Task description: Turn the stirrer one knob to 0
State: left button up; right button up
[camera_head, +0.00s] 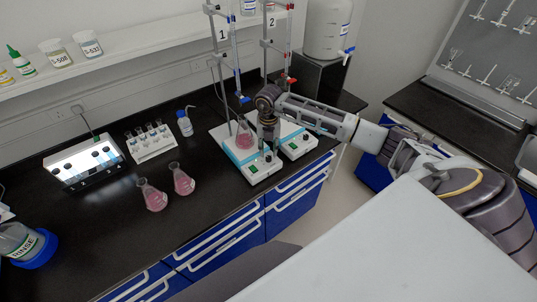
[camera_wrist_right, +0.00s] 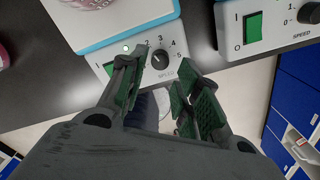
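Stirrer one (camera_head: 258,172) is the left of two white stirrers on the dark bench. A flask of pink liquid (camera_head: 243,140) stands on it. In the right wrist view its front panel (camera_wrist_right: 176,35) shows numbers, a green switch (camera_wrist_right: 112,69) partly covered by a finger, and a dark speed knob (camera_wrist_right: 160,60). The knob's exact setting is hard to read. My right gripper (camera_head: 268,143) is over the stirrer's front, pointing down. In the wrist view it is open (camera_wrist_right: 160,88), its green pads on either side just short of the knob, apart from it. My left gripper is out of view.
Stirrer two (camera_head: 299,147) stands close on the right, with its own green switch (camera_wrist_right: 253,27) and knob (camera_wrist_right: 310,12). Burette stands (camera_head: 236,70) rise behind. Two pink flasks (camera_head: 182,180) and a tube rack (camera_head: 152,150) stand to the left. Blue drawers (camera_head: 293,207) lie below the bench edge.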

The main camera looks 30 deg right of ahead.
aim_at(268, 157)
jog(key=shift+f+p, duration=0.4)
jog(key=shift+f, duration=1.95)
jog(key=shift+c, duration=0.5)
grip_shut()
